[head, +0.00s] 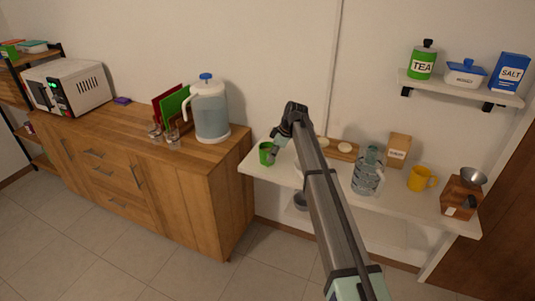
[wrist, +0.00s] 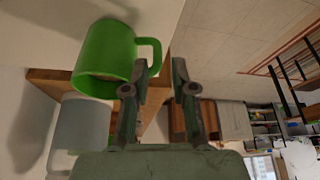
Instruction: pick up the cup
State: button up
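A green cup (head: 266,154) stands at the left end of the white shelf in the head view. In the wrist view the green cup (wrist: 106,50) is at the upper left, its handle pointing right. My gripper (wrist: 161,66) is open, with a gap between its two fingers. The left fingertip overlaps the cup's handle in the picture; I cannot tell whether they touch. In the head view my gripper (head: 279,143) is beside the cup, just to its right. A yellow cup (head: 419,179) stands farther right on the shelf.
On the white shelf (head: 286,177) are a glass jug (head: 367,172), a brown box (head: 397,150) and a wooden grinder (head: 461,196). A wooden cabinet (head: 205,171) to the left carries a large water dispenser (head: 211,112) and glasses. An upper shelf (head: 460,88) holds containers.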

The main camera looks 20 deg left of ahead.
jog(key=shift+p+x, duration=1.3)
jog(key=shift+x, duration=1.55)
jog(key=shift+w, duration=0.15)
grip_shut()
